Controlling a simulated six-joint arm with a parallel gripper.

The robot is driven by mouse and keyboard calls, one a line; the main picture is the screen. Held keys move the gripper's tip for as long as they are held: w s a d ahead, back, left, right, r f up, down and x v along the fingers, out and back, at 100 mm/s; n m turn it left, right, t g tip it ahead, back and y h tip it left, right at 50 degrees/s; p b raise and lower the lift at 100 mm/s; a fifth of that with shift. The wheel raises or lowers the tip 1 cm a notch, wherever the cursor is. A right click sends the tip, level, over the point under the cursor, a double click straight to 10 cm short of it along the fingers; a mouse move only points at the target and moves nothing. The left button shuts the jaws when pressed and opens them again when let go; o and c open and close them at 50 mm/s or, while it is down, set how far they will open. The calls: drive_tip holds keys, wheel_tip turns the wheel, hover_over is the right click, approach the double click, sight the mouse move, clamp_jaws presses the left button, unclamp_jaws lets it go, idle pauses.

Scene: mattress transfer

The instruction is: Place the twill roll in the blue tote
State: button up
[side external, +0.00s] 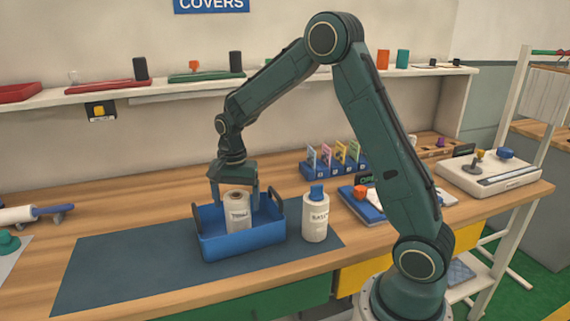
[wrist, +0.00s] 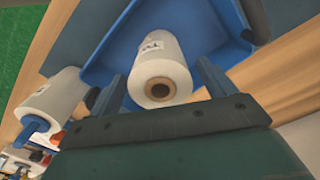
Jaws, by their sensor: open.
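The twill roll (side external: 237,215) is white with a printed label and stands upright inside the blue tote (side external: 245,246). In the wrist view the roll (wrist: 159,62) shows its brown core end, and the tote's blue floor and wall (wrist: 98,62) lie around it. My gripper (side external: 234,202) is over the tote, its fingers down on either side of the roll's upper part. In the wrist view my gripper (wrist: 158,95) has its fingers spread apart, with visible space between them and the roll.
A second white roll with a blue top (side external: 315,220) stands just right of the tote; its label is only partly readable. The tote sits on a dark mat (side external: 120,268), clear to the left. A rack of colored cards (side external: 335,162) stands behind.

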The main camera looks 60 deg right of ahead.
wheel_tip(320, 180, up, 11)
idle(0.5)
idle(0.5)
drive_tip(key=s+a+r+n+t, duration=0.1)
drive_tip(key=s+a+r+n, duration=0.25)
drive_tip(key=s, duration=0.25)
drive_tip(key=s+a+r+n+t, duration=0.2)
drive_tip(key=s+a+r+n, duration=0.15)
drive_tip(key=s, duration=0.35)
drive_tip(key=s+a+f+n+t, duration=0.1)
drive_tip(key=s+a+n+t, duration=0.1)
drive_tip(key=s+n, duration=0.5)
drive_tip(key=s, duration=0.5)
drive_tip(key=shift+s+a+f+t, duration=0.15)
drive_tip(key=shift+s+f+t, duration=0.15)
drive_tip(key=shift+s+f, duration=0.1)
